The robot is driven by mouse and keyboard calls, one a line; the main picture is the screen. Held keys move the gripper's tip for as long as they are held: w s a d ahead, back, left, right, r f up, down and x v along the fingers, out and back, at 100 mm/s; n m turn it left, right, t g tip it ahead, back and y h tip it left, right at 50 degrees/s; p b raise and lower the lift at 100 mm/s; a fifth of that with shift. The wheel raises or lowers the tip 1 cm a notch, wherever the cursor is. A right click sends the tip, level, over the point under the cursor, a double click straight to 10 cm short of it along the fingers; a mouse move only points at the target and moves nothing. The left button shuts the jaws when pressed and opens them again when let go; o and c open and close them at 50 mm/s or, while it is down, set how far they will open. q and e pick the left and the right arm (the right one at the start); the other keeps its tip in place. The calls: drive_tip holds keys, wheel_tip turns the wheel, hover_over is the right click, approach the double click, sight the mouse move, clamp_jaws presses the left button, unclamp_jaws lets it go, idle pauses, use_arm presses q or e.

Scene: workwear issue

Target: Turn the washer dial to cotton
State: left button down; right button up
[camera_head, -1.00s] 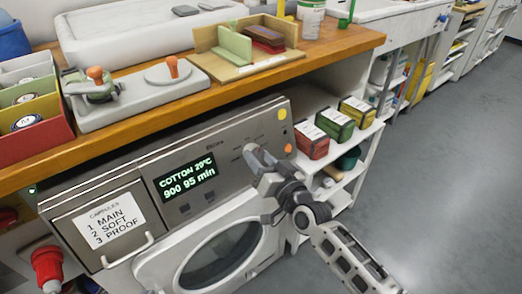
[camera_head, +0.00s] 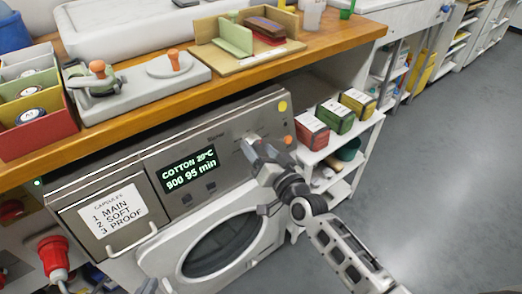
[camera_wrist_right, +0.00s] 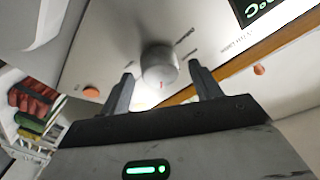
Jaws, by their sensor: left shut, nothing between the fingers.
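The washer (camera_head: 215,125) stands under the wooden counter. Its lit display (camera_head: 188,170) reads COTTON with a temperature, then 900 and 95 min. In the right wrist view the round silver dial (camera_wrist_right: 159,66) has a small red mark at its lower edge and printed labels around it. My right gripper (camera_wrist_right: 161,70) is open, with its two fingers on either side of the dial and visible gaps. In the head view my right gripper (camera_head: 253,146) is at the panel and hides most of the dial.
An orange button (camera_wrist_right: 91,92) is near one finger. The drawer (camera_head: 103,219) has a white handle, and the round door (camera_head: 222,245) is below the panel. Red, green and yellow boxes (camera_head: 334,117) stand on the shelf at right. Floor is clear at right.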

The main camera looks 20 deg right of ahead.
drive_tip(key=v, duration=1.6)
drive_tip(key=shift+p, duration=0.45)
